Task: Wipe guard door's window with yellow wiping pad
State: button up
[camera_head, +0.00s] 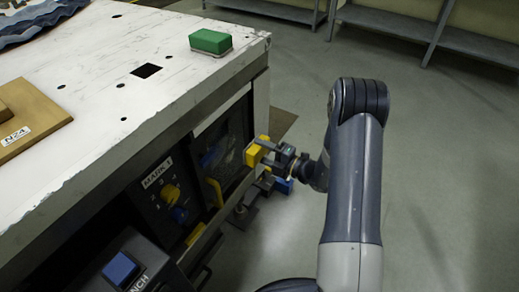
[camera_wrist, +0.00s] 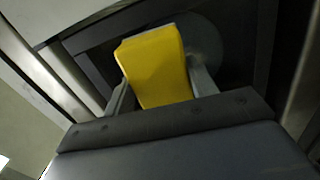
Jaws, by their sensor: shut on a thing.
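My gripper (camera_head: 265,149) is shut on the yellow wiping pad (camera_head: 254,154) at the right part of the cabinet front. In the wrist view the yellow pad (camera_wrist: 155,65) sits between the two fingers, its far face toward the dark window (camera_wrist: 205,45). In the head view the guard door's window (camera_head: 222,148) is a dark pane in the cabinet front, just left of the pad. The pad appears close to the pane; whether it touches I cannot tell. A yellow handle (camera_head: 215,192) stands at the door's lower left.
A green-topped block (camera_head: 210,41) lies on the white machine top (camera_head: 100,70) near its right corner. A blue item (camera_head: 284,186) shows below my gripper. Floor at right is clear.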

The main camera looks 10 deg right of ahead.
jog(key=shift+p+v, duration=0.4)
jog(key=shift+v, duration=1.1)
